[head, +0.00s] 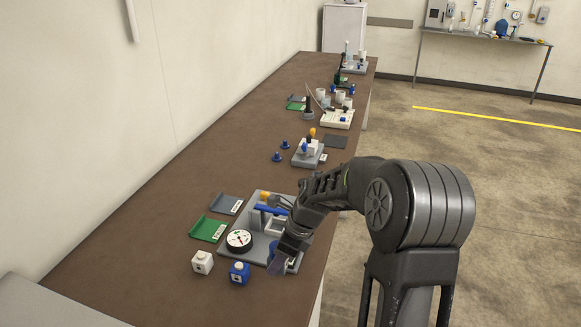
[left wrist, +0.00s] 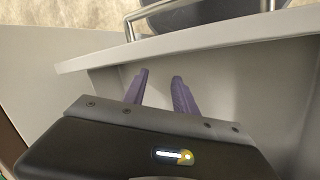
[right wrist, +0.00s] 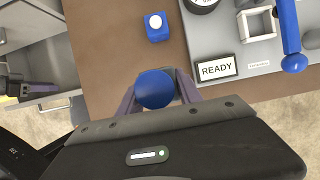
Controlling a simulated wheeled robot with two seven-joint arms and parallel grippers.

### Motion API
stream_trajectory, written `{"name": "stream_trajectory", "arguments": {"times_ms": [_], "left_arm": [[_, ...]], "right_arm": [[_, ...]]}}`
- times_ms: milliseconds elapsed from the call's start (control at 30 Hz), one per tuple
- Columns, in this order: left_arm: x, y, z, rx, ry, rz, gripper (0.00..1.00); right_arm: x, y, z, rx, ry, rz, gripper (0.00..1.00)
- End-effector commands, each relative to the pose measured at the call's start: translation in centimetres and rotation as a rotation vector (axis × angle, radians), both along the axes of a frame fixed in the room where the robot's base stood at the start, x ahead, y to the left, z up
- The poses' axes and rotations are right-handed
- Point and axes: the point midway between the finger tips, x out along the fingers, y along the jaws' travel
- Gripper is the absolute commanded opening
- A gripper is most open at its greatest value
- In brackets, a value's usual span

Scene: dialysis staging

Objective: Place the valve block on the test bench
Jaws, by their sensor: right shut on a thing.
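My right gripper (head: 276,264) is shut on a blue round-topped piece (right wrist: 155,88), above the front edge of the test bench plate (head: 226,245). I cannot tell whether the piece touches anything below, or whether it is the valve block. A blue block (head: 239,272) with a white round top stands on the brown table, left of the plate; it also shows in the right wrist view (right wrist: 156,27). A similar white block (head: 202,262) stands left of it. My left gripper (left wrist: 160,88) is open and empty over a grey tray (left wrist: 225,45).
The plate carries a dial gauge (head: 239,240), a blue lever (right wrist: 288,28) and a READY sign (right wrist: 216,69). A green tray (head: 208,229) and a grey tray (head: 227,204) lie behind. Other stations stand farther along the table. The table's near left is clear.

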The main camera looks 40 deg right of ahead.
Motion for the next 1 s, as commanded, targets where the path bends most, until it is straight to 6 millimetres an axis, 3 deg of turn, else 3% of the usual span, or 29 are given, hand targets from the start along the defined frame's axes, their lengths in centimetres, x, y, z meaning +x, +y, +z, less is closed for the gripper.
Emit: {"name": "stream_trajectory", "arguments": {"times_ms": [167, 500, 867, 1000], "left_arm": [[0.0, 0.0, -0.1, 0.000, -0.001, -0.001, 0.34], [0.1, -0.1, -0.8, -0.002, -0.004, -0.002, 0.34], [0.1, -0.1, -0.8, -0.002, -0.005, -0.003, 0.34], [0.1, -0.1, -1.1, -0.003, -0.006, -0.002, 0.34]], "right_arm": [[0.0, 0.0, -0.6, -0.001, 0.001, 0.000, 0.00], [0.0, 0.0, -6.0, 0.001, 0.002, -0.001, 0.00], [0.0, 0.0, -6.4, 0.000, -0.001, 0.001, 0.00], [-0.1, 0.0, -8.0, 0.001, 0.003, -0.002, 0.00]]}}
